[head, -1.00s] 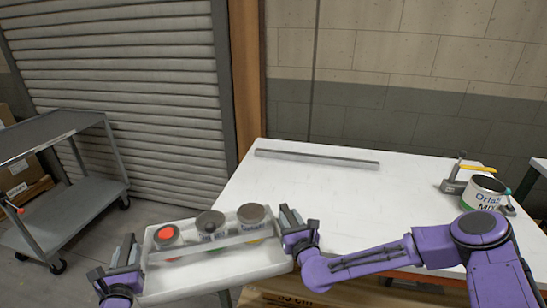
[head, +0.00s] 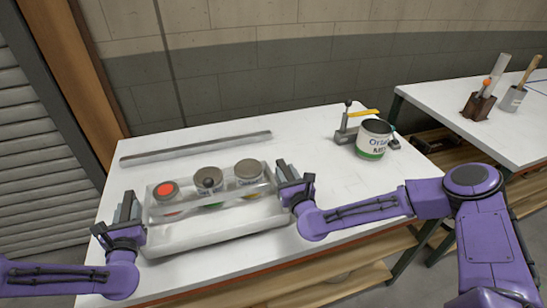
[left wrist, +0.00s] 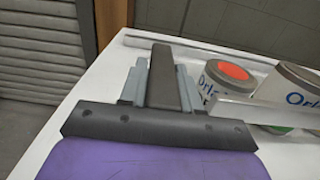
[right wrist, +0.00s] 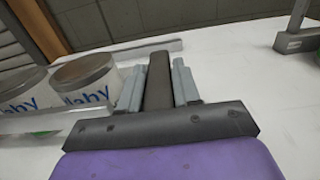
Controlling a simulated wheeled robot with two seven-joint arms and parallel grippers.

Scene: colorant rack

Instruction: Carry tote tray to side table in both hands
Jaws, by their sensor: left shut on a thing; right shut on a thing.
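The pale tote tray (head: 215,237) is over the left part of a white table (head: 330,195) in the head view. I cannot tell whether its base touches the table. It holds three upright cans: a red-topped one (head: 166,193), a grey-topped middle one (head: 208,180) and a right one (head: 248,172). My left gripper (head: 130,208) is shut on the tray's left end. My right gripper (head: 290,180) is shut on its right end. Both grippers also show in the left wrist view (left wrist: 162,75) and the right wrist view (right wrist: 159,78); the exact grip points are hidden.
A grey bar (head: 195,148) lies along the table's back, behind the tray. A labelled can (head: 373,140) and a clamp-like tool (head: 347,130) stand at the back right. A second table (head: 455,110) with holders is further right. The table's middle right is clear.

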